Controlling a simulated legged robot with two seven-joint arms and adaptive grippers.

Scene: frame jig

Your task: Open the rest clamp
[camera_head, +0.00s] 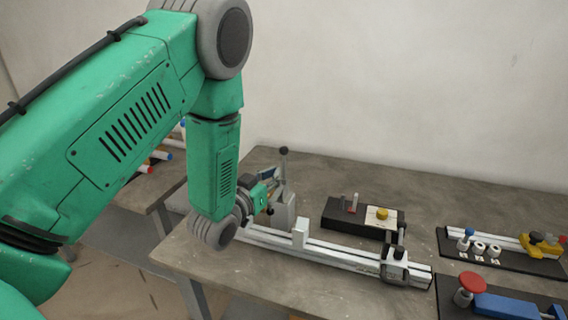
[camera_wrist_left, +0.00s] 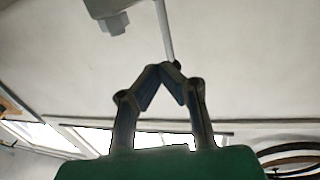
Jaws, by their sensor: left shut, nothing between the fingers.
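A white rail (camera_head: 330,252) lies along the table. At its left end stands a grey block (camera_head: 284,212) with an upright lever (camera_head: 284,165) topped by a black ball. At its right end sits a grey clamp-like block (camera_head: 396,267) with a dark-topped lever (camera_head: 402,235). I cannot tell which one is the rest clamp. My left gripper (camera_head: 268,174) is beside the left lever, its fingers shut and empty. In the wrist view its fingertips (camera_wrist_left: 165,68) meet close to the dark end of a thin grey rod (camera_wrist_left: 165,30); contact is unclear.
A small white block (camera_head: 300,233) stands on the rail. Behind it is a black base (camera_head: 345,218) with pegs and a yellow knob (camera_head: 382,213). Black fixtures (camera_head: 510,262) with a red knob (camera_head: 473,283) and yellow parts stand at right. The table front is clear.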

